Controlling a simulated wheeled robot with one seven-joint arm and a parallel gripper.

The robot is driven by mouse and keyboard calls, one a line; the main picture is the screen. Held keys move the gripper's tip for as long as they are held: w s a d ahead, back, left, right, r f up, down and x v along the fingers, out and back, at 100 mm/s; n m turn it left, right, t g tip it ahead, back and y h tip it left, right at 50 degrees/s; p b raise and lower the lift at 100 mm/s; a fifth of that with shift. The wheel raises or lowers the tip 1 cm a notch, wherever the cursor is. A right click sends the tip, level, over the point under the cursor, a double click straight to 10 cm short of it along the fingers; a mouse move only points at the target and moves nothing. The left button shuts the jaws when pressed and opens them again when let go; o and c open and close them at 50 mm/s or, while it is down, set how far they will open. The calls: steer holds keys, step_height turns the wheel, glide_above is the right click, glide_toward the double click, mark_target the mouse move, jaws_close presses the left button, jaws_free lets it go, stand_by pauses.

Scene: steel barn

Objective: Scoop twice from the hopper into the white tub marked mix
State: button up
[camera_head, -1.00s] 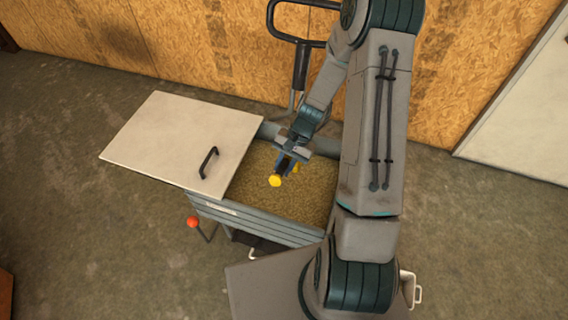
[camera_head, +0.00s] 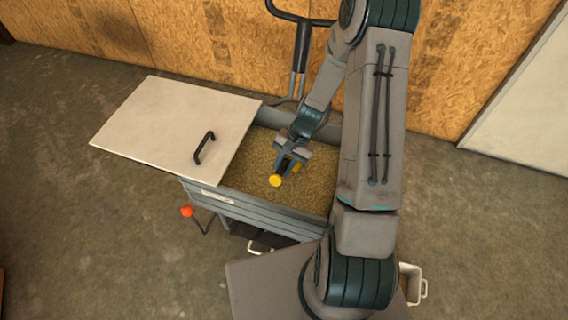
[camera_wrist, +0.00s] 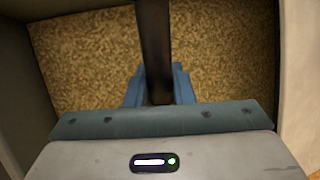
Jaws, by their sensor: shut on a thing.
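The hopper (camera_head: 270,222) is a grey box filled with tan grain (camera_head: 255,170), its pale lid (camera_head: 165,125) lying over to the left. My gripper (camera_head: 285,164) is over the grain inside the opening. It is shut on a dark handle (camera_wrist: 154,45), seen between its blue fingers in the wrist view (camera_wrist: 158,88). A yellow round end (camera_head: 275,181) shows just below the fingers in the head view. The scoop's bowl is not clearly visible. A cream tub (camera_head: 411,272) with a handle shows partly behind my arm at lower right; no marking on it is readable.
A black push handle (camera_head: 300,45) stands behind the hopper near the wood-panel wall. A lever with a red-orange knob (camera_head: 187,211) sticks out at the front left. A pale handle (camera_head: 257,247) shows below the hopper. The floor at left is clear.

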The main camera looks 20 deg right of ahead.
step_height(320, 180, down, 7)
steer(key=b, duration=0.5)
steer(key=shift+f+b, duration=0.5)
steer(key=shift+b, duration=0.05)
stand_by(0.6)
stand_by(1.2)
step_height(320, 180, up, 25)
steer(key=p, duration=1.7)
steer(key=shift+p, duration=0.35)
stand_by(0.6)
steer(key=shift+w+r, duration=0.1)
stand_by(0.4)
